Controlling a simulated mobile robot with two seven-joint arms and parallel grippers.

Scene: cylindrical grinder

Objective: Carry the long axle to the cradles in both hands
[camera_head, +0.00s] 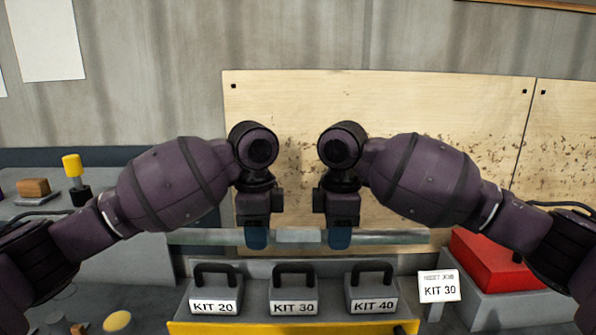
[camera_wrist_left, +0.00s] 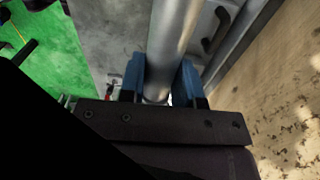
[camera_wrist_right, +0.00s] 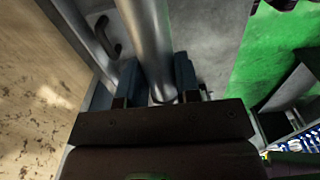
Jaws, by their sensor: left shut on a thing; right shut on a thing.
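The long axle (camera_head: 298,236) is a grey metal bar that lies level across the head view, above a row of kit blocks. My left gripper (camera_head: 256,238) is shut on it left of its middle. My right gripper (camera_head: 340,238) is shut on it right of its middle. In the left wrist view the axle (camera_wrist_left: 172,40) runs between the blue fingers. In the right wrist view the axle (camera_wrist_right: 148,40) also sits between the fingers. I cannot make out the cradles in any view.
Grey handled blocks marked KIT 20 (camera_head: 214,297), KIT 30 (camera_head: 293,298) and KIT 40 (camera_head: 372,296) stand below the axle. A red block (camera_head: 497,260) and a KIT 30 card (camera_head: 439,286) are at right. A yellow-topped post (camera_head: 73,170) stands at left. A wooden panel (camera_head: 290,120) is behind.

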